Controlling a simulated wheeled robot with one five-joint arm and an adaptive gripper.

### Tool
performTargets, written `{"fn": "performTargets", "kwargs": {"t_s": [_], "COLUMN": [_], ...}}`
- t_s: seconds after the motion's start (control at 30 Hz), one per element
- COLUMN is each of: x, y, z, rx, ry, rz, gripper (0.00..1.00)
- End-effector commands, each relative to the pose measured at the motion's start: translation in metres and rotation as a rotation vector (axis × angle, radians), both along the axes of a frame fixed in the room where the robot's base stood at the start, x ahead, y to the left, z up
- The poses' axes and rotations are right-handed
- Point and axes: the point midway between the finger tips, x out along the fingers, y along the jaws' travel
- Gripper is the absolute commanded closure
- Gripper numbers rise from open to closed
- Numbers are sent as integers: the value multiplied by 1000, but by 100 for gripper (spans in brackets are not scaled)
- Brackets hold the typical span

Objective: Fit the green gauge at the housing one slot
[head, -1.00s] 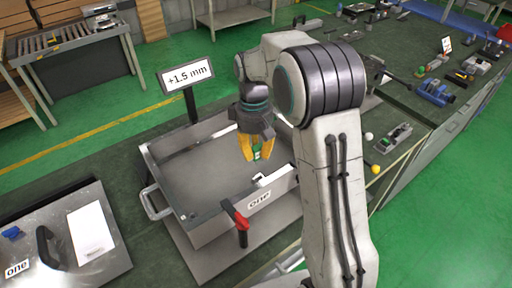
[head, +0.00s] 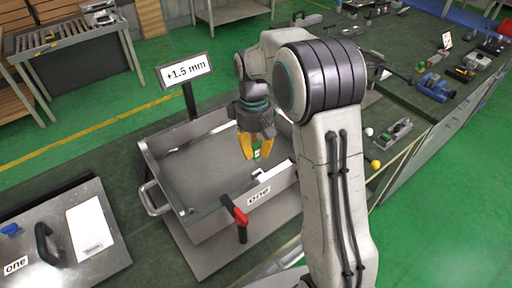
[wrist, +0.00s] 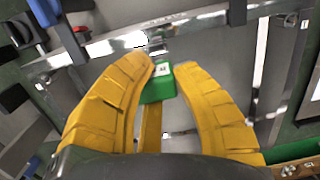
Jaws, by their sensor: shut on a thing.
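The green gauge (head: 256,150) is between the yellow fingers of my gripper (head: 257,152), over the front right part of the metal housing marked "one" (head: 205,228). In the wrist view, the gauge (wrist: 158,88) is a green block with a small white label, and the fingertips of my gripper (wrist: 164,72) are shut on it. Its far end is close to a small metal fitting (wrist: 157,45) at the housing's wall. Whether the gauge touches the fitting or sits in a slot, I cannot tell.
A red-handled clamp (head: 236,214) stands at the housing's front wall. A sign reading "+1.5 mm" (head: 186,70) stands behind. A panel marked "one" (head: 100,270) with a black handle lies at left. Several tools crowd the bench at right.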

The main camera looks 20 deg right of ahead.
Motion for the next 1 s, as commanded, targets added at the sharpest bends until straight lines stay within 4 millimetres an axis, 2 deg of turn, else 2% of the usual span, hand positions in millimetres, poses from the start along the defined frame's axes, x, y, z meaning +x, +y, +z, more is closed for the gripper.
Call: {"fn": "performTargets", "kwargs": {"t_s": [0.53, 1.0], "x": [0, 0], "y": [0, 0], "z": [-42, -48], "rx": [0, 0], "ry": [1, 0], "rz": [0, 0], "gripper": [100, 100]}}
